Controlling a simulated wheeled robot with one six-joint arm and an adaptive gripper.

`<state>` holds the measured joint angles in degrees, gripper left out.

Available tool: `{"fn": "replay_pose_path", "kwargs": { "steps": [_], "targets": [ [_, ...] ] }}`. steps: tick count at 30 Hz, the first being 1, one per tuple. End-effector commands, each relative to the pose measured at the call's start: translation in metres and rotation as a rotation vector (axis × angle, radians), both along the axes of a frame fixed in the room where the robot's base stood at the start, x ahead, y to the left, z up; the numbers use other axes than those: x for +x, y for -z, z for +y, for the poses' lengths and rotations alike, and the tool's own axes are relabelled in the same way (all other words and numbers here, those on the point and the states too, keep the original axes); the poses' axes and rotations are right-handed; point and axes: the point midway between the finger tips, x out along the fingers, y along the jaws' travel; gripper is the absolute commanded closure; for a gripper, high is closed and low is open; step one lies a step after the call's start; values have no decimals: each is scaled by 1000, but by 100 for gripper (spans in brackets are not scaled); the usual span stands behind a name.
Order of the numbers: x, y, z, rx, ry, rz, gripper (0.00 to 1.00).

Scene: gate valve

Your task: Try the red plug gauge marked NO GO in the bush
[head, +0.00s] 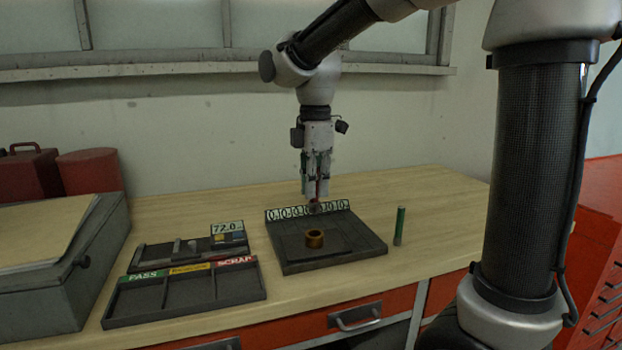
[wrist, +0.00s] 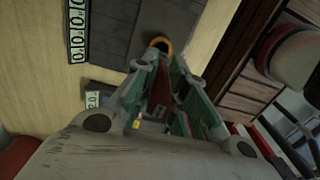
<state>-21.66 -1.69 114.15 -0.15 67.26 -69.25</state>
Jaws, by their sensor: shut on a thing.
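My gripper (head: 317,180) hangs above the back of the dark fixture plate and points down. It is shut on the red plug gauge (wrist: 160,86), which shows between the green-padded fingers in the wrist view. In the head view only a little red shows between the fingers, and any marking on it cannot be read. The brass bush (head: 315,238) stands on the fixture plate (head: 350,252), in front of and below my gripper. In the wrist view the bush (wrist: 161,44) shows beyond the fingertips, partly hidden. The gauge is apart from the bush.
A green plug gauge (head: 399,226) stands upright on the bench right of the plate. A number strip (head: 290,212) runs along the plate's back. A tray marked PASS and SCRAP (head: 185,306) and a darker tray with a 72.0 sign (head: 227,228) lie left.

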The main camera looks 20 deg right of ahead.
Motion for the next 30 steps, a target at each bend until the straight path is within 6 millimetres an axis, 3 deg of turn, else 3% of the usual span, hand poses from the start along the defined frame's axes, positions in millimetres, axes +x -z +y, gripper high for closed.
{"fn": "replay_pose_path", "kwargs": {
  "steps": [15, 30],
  "targets": [
    [0, 44, 0, 0, 0, 0, 100],
    [0, 50, 0, 0, 0, -1, 100]
  ]
}}
